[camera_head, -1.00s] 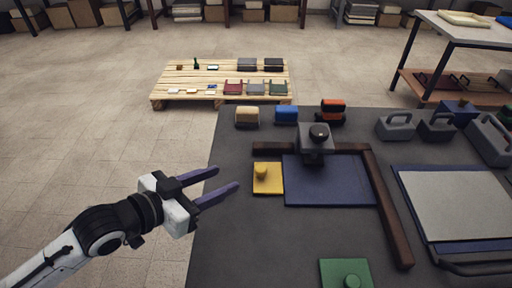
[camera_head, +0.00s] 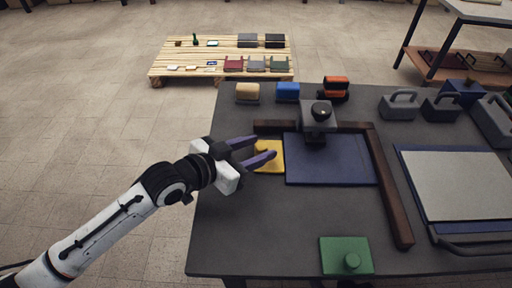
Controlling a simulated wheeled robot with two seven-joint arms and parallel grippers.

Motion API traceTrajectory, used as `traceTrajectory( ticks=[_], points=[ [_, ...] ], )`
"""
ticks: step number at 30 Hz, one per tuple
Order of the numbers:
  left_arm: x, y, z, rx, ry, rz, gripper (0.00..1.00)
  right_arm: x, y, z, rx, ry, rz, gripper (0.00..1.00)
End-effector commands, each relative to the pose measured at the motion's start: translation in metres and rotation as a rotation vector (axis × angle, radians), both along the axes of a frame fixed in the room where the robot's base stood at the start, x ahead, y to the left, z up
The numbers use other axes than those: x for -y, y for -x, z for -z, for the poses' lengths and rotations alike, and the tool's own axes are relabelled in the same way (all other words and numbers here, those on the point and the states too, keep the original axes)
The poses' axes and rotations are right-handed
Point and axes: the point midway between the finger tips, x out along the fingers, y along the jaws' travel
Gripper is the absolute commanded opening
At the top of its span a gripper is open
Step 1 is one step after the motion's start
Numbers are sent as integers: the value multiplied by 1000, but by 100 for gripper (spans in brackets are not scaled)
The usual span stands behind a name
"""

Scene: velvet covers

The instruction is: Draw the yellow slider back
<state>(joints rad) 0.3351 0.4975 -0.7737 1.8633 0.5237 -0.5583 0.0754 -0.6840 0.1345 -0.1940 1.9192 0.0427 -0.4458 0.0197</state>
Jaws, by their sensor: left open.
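The yellow slider (camera_head: 272,163) is a flat yellow plate with a knob, lying on the dark table (camera_head: 280,222) at the left edge of a blue panel (camera_head: 330,160). My left gripper (camera_head: 263,149) is open, with its two purple fingers reaching from the left over the slider. The fingertips are at the slider's knob, which is partly hidden by them. I cannot tell whether they touch it. My right gripper is not in view.
A brown L-shaped rail (camera_head: 388,190) runs behind and right of the blue panel. A grey block with a black knob (camera_head: 318,115) stands at its back. A green slider (camera_head: 346,256) lies at the front. The table between is clear.

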Motion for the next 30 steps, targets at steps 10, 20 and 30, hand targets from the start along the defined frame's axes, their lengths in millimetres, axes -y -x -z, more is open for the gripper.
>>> traceTrajectory(
  ticks=[10,20,30],
  points=[
    [0,0,0,0,0,0,6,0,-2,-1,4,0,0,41],
    [-14,0,0,0,-5,-1,0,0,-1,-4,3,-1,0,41],
    [-92,-1,3,3,-11,0,0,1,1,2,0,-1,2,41]
  ],
)
